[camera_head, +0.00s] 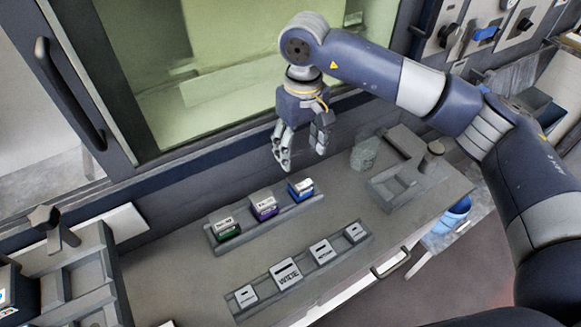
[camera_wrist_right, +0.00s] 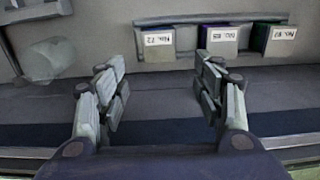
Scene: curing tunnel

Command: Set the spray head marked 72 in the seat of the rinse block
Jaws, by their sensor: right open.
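Three small blocks with white labels stand in a grey rack (camera_head: 272,228): a green one (camera_head: 228,230), a purple one (camera_head: 263,206) and a blue one (camera_head: 300,189). My right gripper (camera_head: 301,158) is open and empty, behind and above the blue one. Its spread fingers also show in the wrist view (camera_wrist_right: 160,82). A grey fixture with a recess (camera_head: 392,184) at the right may be the rinse block. My left gripper is not in view.
A front rail (camera_head: 303,270) holds several light tiles. A translucent object (camera_head: 364,154) stands beside the right fixture. A larger grey fixture (camera_head: 75,270) is at the left. The window wall (camera_head: 200,150) closes the bench's back. Bench between rack and right fixture is clear.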

